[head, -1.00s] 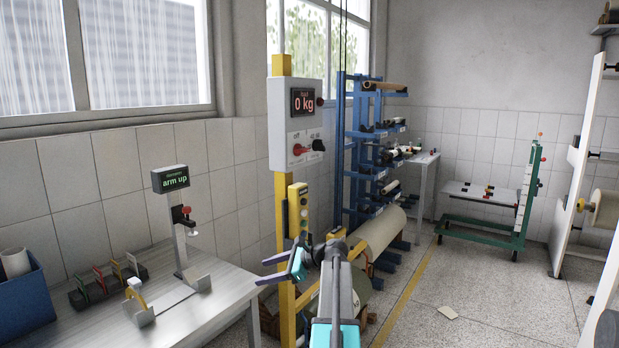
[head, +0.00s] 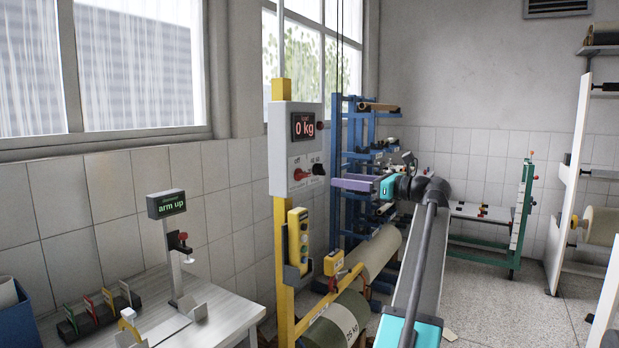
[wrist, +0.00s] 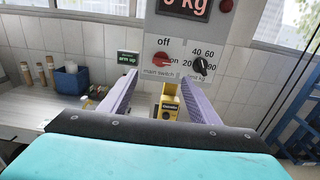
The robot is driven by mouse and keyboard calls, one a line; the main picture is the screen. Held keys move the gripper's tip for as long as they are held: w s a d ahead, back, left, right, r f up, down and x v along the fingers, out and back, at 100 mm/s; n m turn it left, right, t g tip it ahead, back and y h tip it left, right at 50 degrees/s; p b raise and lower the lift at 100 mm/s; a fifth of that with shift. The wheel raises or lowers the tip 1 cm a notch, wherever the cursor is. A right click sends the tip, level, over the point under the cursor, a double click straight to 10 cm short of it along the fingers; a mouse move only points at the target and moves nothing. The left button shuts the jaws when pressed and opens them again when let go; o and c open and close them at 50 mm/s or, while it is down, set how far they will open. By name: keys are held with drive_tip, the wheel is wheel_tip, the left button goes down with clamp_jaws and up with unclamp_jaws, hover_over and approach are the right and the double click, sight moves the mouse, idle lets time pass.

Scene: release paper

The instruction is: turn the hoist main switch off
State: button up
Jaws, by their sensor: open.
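The grey hoist control box (head: 281,150) is on a yellow post. Its red main switch (head: 301,173) sits low on the front, left of a black knob (head: 318,169). In the wrist view the red switch (wrist: 160,60) lies under the "off" label and beside the "on" label; its handle looks tilted towards "on". My gripper (head: 335,183) is right of the box, at about the switch's height in the head view. Its purple fingers (wrist: 156,80) are open and empty, apart from the switch, which shows between and beyond them.
A yellow pendant (head: 299,238) hangs on the post below the box. A blue rack (head: 338,150) with rolls stands behind. A bench (head: 215,320) with an "arm up" display (head: 166,204) is at the left. Large rolls (head: 335,325) lie low beside the post.

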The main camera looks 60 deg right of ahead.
sight(307, 175)
drive_tip(key=shift+s+d, duration=0.15)
drive_tip(key=shift+s, duration=0.05)
drive_tip(key=w+p, duration=0.3)
drive_tip(key=w, duration=1)
drive_tip(key=shift+w, duration=0.4)
drive_tip(key=shift+c, duration=0.2)
